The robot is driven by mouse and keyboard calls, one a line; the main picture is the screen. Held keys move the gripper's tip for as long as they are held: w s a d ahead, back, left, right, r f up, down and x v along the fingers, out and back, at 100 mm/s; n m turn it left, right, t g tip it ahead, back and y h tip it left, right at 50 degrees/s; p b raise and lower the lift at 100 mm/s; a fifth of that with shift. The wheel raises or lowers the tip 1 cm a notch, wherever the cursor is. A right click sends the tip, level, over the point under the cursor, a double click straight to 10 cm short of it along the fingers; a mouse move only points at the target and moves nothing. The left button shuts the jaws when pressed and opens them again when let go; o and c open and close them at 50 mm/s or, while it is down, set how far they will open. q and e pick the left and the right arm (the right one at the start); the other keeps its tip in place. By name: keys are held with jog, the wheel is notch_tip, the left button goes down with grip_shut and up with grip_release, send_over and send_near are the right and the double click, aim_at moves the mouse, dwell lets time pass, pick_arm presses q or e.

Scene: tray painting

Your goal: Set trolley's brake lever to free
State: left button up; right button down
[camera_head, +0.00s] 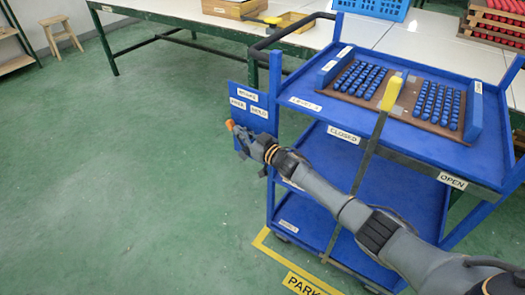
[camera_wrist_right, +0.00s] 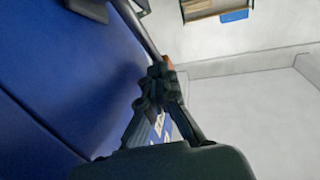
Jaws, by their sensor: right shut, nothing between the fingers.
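The blue trolley (camera_head: 315,108) stands right of centre in the head view. A blue brake plate (camera_head: 238,91) at its left end reads BRAKE, with FREE on the left and HOLD on the right. A small orange knob (camera_head: 229,124), seemingly the brake lever's end, shows below the FREE label; its shaft is hidden. My right gripper (camera_head: 240,139) is shut and empty, right by the knob; I cannot tell whether they touch. In the wrist view its closed fingers (camera_wrist_right: 160,72) lie just below an orange-brown bit (camera_wrist_right: 167,62). My left gripper is not in view.
A yellow-handled lever (camera_head: 391,92) stands at the trolley's front, between CLOSED and OPEN labels, behind my right arm. A rack of blue pegs (camera_head: 350,77) lies on the top shelf. A white-topped table (camera_head: 270,38) stands behind.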

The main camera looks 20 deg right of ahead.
dwell(0.4)
jog(key=shift+a, duration=0.1)
jog(key=v, duration=1.2)
dwell(0.5)
